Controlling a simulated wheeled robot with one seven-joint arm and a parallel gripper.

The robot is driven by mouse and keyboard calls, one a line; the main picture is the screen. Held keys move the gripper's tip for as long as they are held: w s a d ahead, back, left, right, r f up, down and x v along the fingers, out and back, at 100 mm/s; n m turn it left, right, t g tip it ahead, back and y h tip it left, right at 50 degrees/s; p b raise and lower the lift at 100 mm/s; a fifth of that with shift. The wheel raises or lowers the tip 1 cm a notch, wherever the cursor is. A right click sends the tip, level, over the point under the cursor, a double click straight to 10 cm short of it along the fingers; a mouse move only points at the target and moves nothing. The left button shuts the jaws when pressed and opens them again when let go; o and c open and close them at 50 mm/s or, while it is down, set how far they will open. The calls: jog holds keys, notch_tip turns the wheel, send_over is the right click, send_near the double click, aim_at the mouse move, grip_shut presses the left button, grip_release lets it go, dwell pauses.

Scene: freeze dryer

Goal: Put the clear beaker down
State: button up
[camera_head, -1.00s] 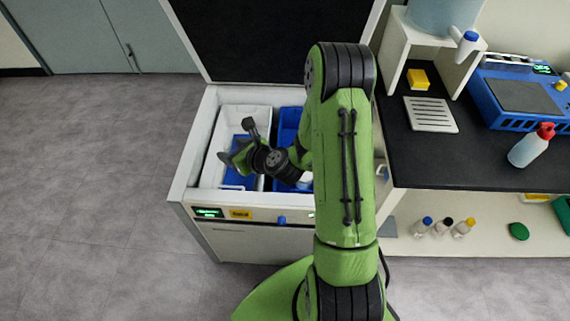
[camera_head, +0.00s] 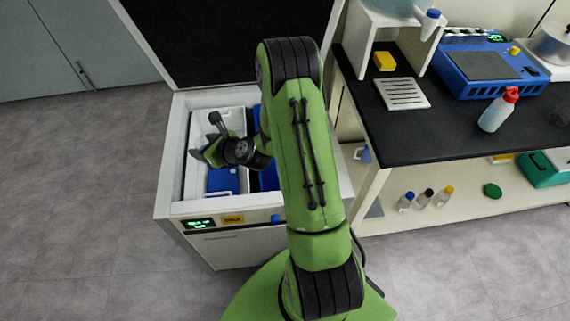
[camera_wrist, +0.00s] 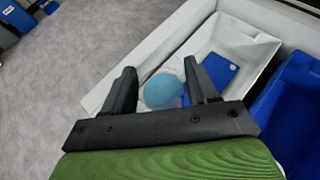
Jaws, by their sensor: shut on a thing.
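My gripper (camera_wrist: 160,66) is shut on the clear beaker (camera_wrist: 163,90), which shows between the two fingers in the wrist view as a round, pale blue shape with a faint clear rim. In the head view my gripper (camera_head: 203,152) is over the left part of the open freeze dryer (camera_head: 172,165), above a white bin (camera_head: 190,180) with a blue piece (camera_head: 222,181) in it. The beaker is hidden in the head view. I cannot tell how high above the bin it is.
A blue bin (camera_wrist: 296,105) lies right of the white bin. The raised dark lid (camera_head: 225,45) stands behind. On the right, a black bench (camera_head: 430,135) holds a spray bottle (camera_head: 494,114), a blue device (camera_head: 485,72) and a white rack (camera_head: 402,93). Grey floor is clear at left.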

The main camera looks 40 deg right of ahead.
jog(key=w+d+f+m+h+b, duration=0.1)
jog(key=d+f, duration=0.4)
jog(key=d, duration=0.4)
jog(key=w+d+f+m+h+b, duration=0.15)
jog(key=d+f, duration=0.25)
jog(key=d, duration=0.6)
jog(key=w+d+f+h+b, duration=0.1)
jog(key=w+d+f+b, duration=0.1)
jog(key=d+f, duration=0.5)
jog(key=shift+m+y, duration=0.25)
jog(key=f+b, duration=0.1)
jog(key=f, duration=0.1)
jog(key=d+f+b, duration=0.1)
jog(key=f, duration=0.2)
jog(key=d+f+b, duration=0.1)
jog(key=f, duration=0.2)
jog(key=shift+s+d, duration=0.15)
jog(key=shift+s, duration=0.05)
jog(key=shift+f, duration=0.4)
jog(key=shift+f, duration=0.25)
jog(key=o, duration=1.1)
jog(key=shift+s+f, duration=0.1)
jog(key=shift+f, duration=0.05)
